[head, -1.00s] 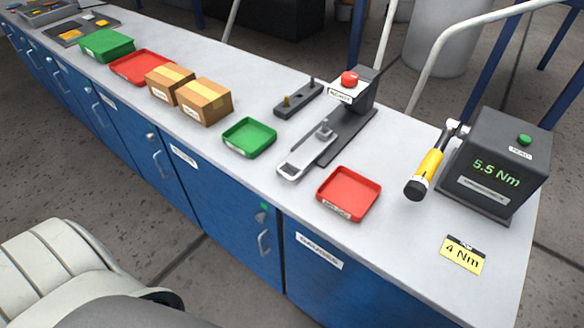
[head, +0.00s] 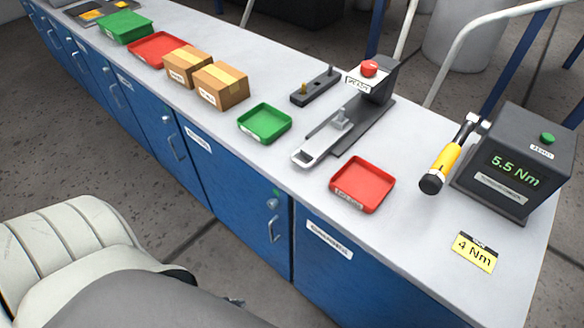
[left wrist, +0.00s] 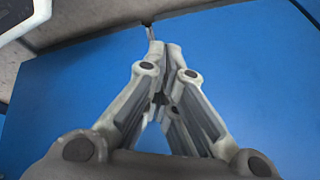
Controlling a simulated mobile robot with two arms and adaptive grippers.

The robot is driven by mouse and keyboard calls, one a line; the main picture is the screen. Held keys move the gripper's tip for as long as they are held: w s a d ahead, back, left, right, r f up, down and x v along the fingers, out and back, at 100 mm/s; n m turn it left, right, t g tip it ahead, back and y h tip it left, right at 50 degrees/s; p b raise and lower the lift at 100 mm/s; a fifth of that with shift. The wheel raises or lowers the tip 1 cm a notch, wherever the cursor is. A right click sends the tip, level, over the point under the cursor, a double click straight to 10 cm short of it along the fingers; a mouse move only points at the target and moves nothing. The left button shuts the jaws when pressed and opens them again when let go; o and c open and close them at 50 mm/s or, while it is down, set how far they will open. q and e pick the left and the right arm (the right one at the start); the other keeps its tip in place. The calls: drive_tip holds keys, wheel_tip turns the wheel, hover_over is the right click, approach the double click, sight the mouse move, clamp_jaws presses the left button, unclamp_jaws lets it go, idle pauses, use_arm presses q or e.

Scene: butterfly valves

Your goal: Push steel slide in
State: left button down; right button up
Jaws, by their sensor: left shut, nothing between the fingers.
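The steel slide (head: 319,145) is a pale metal bar with a slot in its front end. It lies in the dark base of a fixture (head: 376,108) on the bench and sticks out toward the front edge. A small raised block sits on it, and a red button tops the fixture's post. My left gripper (left wrist: 163,50) is shut and empty in the left wrist view, in front of a blue cabinet face. In the head view only a small grey bit of it (head: 235,301) shows, low in front of the cabinets and well apart from the slide. My right gripper is not in view.
A red tray (head: 362,201) stands right of the slide's front end and a green tray (head: 265,140) left of it. A torque screwdriver (head: 446,165) and a 5.5 Nm tester (head: 480,188) stand at right. Cardboard boxes (head: 222,104) stand at left.

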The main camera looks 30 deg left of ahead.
use_arm(q)
drive_tip(key=w+a+r+m+t, duration=0.45)
drive_tip(key=w+r, duration=0.35)
drive_tip(key=r, duration=0.4)
drive_tip(key=w+d+r+m+t+h, duration=0.1)
drive_tip(key=w+r+m+t, duration=0.15)
drive_tip(key=r, duration=0.75)
drive_tip(key=w+d+r+m+t+h, duration=0.1)
drive_tip(key=w+d+r+m, duration=0.15)
drive_tip(key=r, duration=0.75)
drive_tip(key=w+d+r+m+t+h, duration=0.1)
drive_tip(key=w+r+m+t, duration=0.2)
drive_tip(key=r, duration=0.7)
drive_tip(key=g+p, duration=0.1)
drive_tip(key=p, duration=0.1)
approach(320, 143)
drive_tip(key=shift+s+f+m, duration=0.45)
drive_tip(key=shift+s+f, duration=0.55)
drive_tip(key=shift+s, duration=0.1)
drive_tip(key=shift+w+b, duration=0.1)
drive_tip(key=shift+b, duration=0.2)
drive_tip(key=x, duration=0.3)
drive_tip(key=r+b+x, duration=0.1)
drive_tip(key=x, duration=0.3)
drive_tip(key=r+b+x, duration=0.1)
drive_tip(key=x, duration=0.3)
drive_tip(key=shift+w, duration=0.4)
drive_tip(key=shift+w+r, duration=0.1)
drive_tip(key=shift+w, duration=0.05)
drive_tip(key=shift+r, duration=0.15)
